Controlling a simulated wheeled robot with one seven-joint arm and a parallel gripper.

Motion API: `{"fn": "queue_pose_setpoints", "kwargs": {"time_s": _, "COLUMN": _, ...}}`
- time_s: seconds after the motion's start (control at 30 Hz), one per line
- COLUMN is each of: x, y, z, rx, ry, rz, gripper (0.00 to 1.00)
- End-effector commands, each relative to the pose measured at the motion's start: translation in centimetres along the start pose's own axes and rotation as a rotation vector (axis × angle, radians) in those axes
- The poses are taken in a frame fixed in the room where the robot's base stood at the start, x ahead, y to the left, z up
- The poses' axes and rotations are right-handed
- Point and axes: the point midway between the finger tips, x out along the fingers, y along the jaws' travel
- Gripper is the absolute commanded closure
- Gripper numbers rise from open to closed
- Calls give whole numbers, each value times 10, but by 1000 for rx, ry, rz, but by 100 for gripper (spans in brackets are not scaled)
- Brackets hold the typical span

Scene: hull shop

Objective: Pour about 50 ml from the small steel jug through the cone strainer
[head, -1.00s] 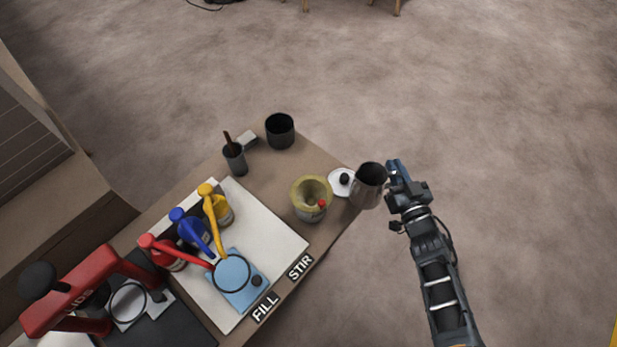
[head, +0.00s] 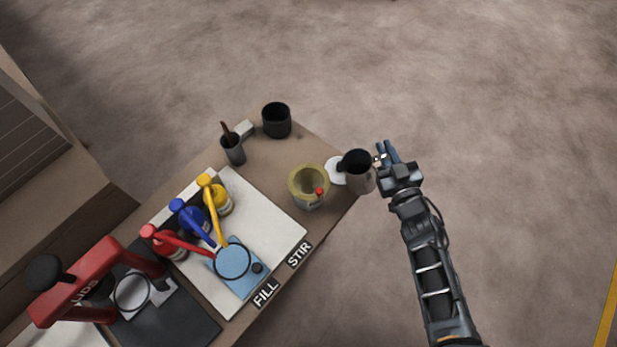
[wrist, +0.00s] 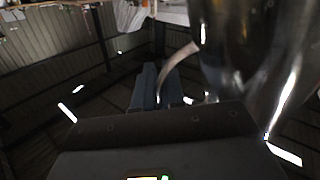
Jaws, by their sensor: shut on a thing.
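The small steel jug (head: 361,182) is held at the table's right corner, just right of the cone strainer. Its dark mouth faces up toward the head camera, and its contents cannot be made out. My gripper (head: 382,158) is on the jug's right side, shut on its handle. In the wrist view the jug's shiny body (wrist: 235,45) fills the upper right, with the curved handle (wrist: 177,70) at my fingers (wrist: 158,88). The yellowish cone strainer (head: 309,180) sits on a can on the table, with a small red tip at its right side. The jug and strainer are apart.
A white lid (head: 334,172) lies between strainer and jug, partly hidden. A black cup (head: 277,121) and a grey cup with a brown stick (head: 234,151) stand behind. Red, blue and yellow pump bottles (head: 190,218) and a red press (head: 95,281) are at left.

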Motion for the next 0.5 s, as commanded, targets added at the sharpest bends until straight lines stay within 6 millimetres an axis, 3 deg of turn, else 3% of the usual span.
{"fn": "queue_pose_setpoints", "kwargs": {"time_s": 0.37, "x": 1, "y": -21, "z": -28, "rx": -232, "ry": -6, "rz": 0, "gripper": 100}}
{"fn": "queue_pose_setpoints", "kwargs": {"time_s": 0.5, "x": 2, "y": -27, "z": -54, "rx": -317, "ry": -8, "rz": 2, "gripper": 100}}
